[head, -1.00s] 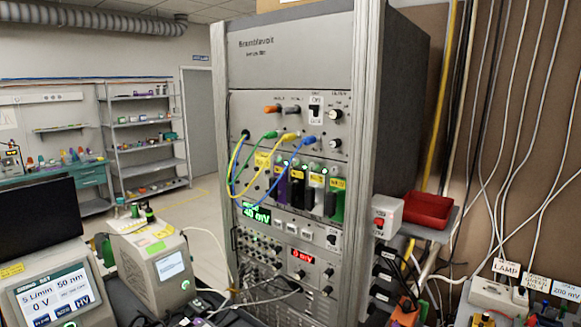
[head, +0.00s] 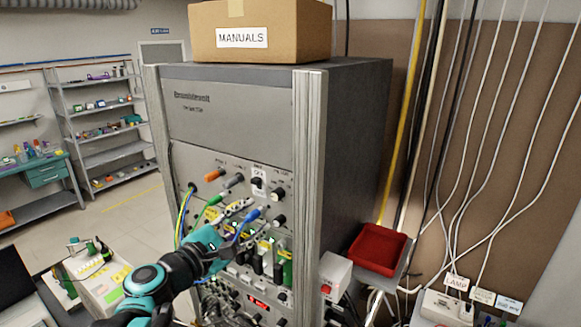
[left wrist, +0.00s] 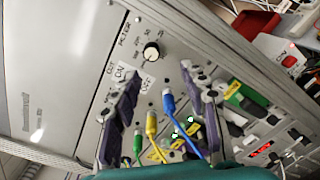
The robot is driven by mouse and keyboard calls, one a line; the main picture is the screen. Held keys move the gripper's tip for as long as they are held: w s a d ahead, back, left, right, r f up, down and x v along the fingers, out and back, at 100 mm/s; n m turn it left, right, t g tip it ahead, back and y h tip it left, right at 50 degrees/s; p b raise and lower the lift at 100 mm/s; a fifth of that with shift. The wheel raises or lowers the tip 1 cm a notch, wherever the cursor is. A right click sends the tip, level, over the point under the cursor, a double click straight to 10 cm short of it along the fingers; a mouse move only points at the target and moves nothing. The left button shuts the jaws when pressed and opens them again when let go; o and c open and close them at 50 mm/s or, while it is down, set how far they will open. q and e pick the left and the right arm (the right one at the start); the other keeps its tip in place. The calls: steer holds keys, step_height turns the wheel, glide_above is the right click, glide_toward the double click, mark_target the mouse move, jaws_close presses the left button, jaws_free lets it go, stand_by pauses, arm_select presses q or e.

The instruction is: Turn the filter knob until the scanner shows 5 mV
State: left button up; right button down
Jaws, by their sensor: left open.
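The filter knob (head: 277,194) is a round black-and-white knob at the upper right of the rack's plug panel. It also shows in the left wrist view (left wrist: 151,52), with a white pointer face and a printed label beside it. My left gripper (head: 248,215) is open and empty in front of the panel, just below and left of this knob. In the left wrist view its two purple-grey fingers (left wrist: 160,75) are spread apart, with the knob beyond their tips and not between them. My right gripper is not in view.
Orange, grey, green, yellow and blue plugs with cables crowd the panel near my gripper. An on/off switch (head: 257,184) sits left of the knob. A second knob (head: 279,220) is below it. A red tray (head: 378,249) and a cardboard box (head: 260,30) are nearby.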

mark_target(274, 197)
arm_select(q)
steer(key=x, duration=0.3)
steer(key=r+p+x, duration=0.1)
steer(key=x, duration=0.3)
steer(key=shift+w+d+r, duration=0.15)
steer(key=shift+w+r, duration=0.1)
steer(key=shift+w, duration=0.1)
jaws_close()
